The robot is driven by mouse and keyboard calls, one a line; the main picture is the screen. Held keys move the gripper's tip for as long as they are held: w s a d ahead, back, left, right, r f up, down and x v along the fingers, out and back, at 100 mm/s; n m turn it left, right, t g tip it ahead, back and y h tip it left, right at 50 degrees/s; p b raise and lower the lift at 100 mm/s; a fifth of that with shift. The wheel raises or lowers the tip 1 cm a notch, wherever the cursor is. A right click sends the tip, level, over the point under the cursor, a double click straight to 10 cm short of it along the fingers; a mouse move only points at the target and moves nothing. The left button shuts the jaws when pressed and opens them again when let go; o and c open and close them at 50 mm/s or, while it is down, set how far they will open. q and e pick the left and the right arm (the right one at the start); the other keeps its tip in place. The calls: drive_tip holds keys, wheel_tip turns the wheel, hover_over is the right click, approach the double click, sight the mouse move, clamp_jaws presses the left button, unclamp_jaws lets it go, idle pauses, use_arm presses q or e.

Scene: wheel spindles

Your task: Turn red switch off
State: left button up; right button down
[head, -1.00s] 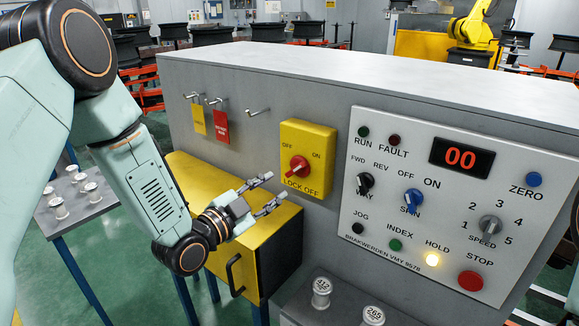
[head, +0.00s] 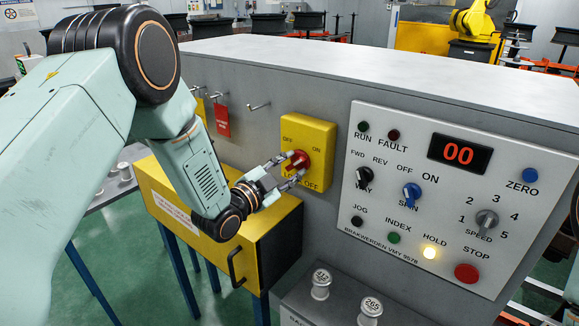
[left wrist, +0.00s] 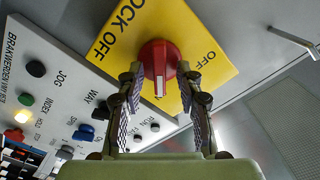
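The red switch (head: 299,160) is a round knob on a yellow lock-off plate (head: 318,136) with OFF at its upper left and ON at its upper right. In the left wrist view the red switch (left wrist: 159,56) has a white mark pointing down the picture, and the OFF label lies to its right. My left gripper (head: 289,168) is open at the switch, one finger on each side. In the left wrist view the fingers of my left gripper (left wrist: 160,84) stand apart; contact cannot be told. My right gripper is not in view.
A control panel (head: 437,209) with several knobs and buttons is right of the plate. A yellow box (head: 225,251) with a handle sits below my left gripper. A red tag (head: 222,120) and an empty peg (head: 259,106) are left of the plate. Spindles (head: 320,285) stand below.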

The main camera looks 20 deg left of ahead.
use_arm(q)
drive_tip(key=shift+d, duration=0.2)
drive_tip(key=shift+c, duration=0.4)
drive_tip(key=shift+w+a+f, duration=0.1)
drive_tip(key=shift+w+a, duration=0.05)
drive_tip(key=shift+a, duration=0.15)
drive_tip(key=c, duration=0.5)
clamp_jaws()
drive_tip(key=shift+d, duration=0.1)
